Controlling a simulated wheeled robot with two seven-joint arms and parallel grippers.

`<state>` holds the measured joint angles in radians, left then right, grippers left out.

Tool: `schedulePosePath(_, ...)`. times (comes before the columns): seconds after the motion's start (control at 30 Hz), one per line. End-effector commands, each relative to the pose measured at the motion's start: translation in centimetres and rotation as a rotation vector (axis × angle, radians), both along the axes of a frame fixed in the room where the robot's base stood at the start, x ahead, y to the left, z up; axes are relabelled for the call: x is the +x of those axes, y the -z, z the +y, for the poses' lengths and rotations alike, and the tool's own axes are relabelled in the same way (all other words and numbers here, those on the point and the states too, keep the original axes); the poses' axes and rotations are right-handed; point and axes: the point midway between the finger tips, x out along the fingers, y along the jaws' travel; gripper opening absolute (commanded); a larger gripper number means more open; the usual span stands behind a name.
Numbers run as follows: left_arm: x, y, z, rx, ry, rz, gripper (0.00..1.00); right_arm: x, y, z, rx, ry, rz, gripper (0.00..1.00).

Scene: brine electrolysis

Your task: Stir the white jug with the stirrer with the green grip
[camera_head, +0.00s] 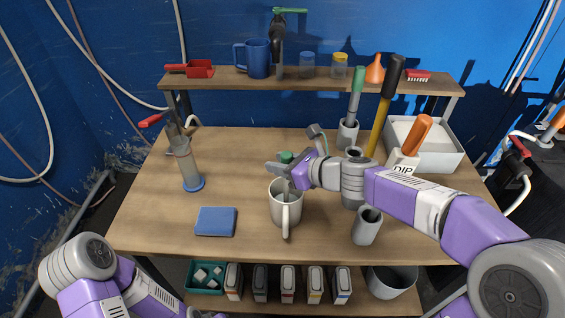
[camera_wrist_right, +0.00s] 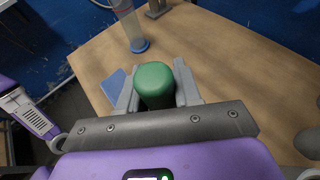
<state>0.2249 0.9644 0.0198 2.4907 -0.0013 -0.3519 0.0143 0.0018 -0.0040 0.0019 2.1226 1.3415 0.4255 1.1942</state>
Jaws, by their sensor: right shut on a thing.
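The white jug (camera_head: 285,212) stands upright at the front middle of the table, its handle toward me. My right gripper (camera_head: 284,172) is above the jug, shut on the stirrer's green grip (camera_head: 285,157). In the right wrist view the green grip (camera_wrist_right: 154,84) sits between the two grey fingers. The stirrer's lower part goes down toward the jug's mouth, mostly hidden by the gripper; I cannot tell how deep it reaches. My left arm shows at the lower left, but its gripper is out of view.
A blue pad (camera_head: 215,222) and a clear cylinder with a blue base (camera_head: 188,165) are left of the jug. A grey cup (camera_head: 366,226) stands to the right. Behind are a holder with another green-gripped tool (camera_head: 356,88), a yellow-shafted tool (camera_head: 382,112) and a white tray (camera_head: 448,150).

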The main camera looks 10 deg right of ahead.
Motion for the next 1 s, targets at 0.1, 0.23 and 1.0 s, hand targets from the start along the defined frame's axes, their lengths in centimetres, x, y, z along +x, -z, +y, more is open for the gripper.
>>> schedulePosePath(0.1,0.0,-0.1,0.0,0.000,0.000,0.000,0.43,0.0,-0.2,0.0,0.001,0.000,-0.001,0.00)
schedulePosePath(0.23,0.0,-0.9,0.0,0.000,0.000,0.000,0.43,0.0,-1.0,0.0,0.000,0.000,-0.001,0.00)
schedulePosePath(1.0,0.0,-7.8,0.0,0.000,0.000,0.000,0.43,0.0,-8.0,0.0,0.000,0.000,-0.001,0.00)
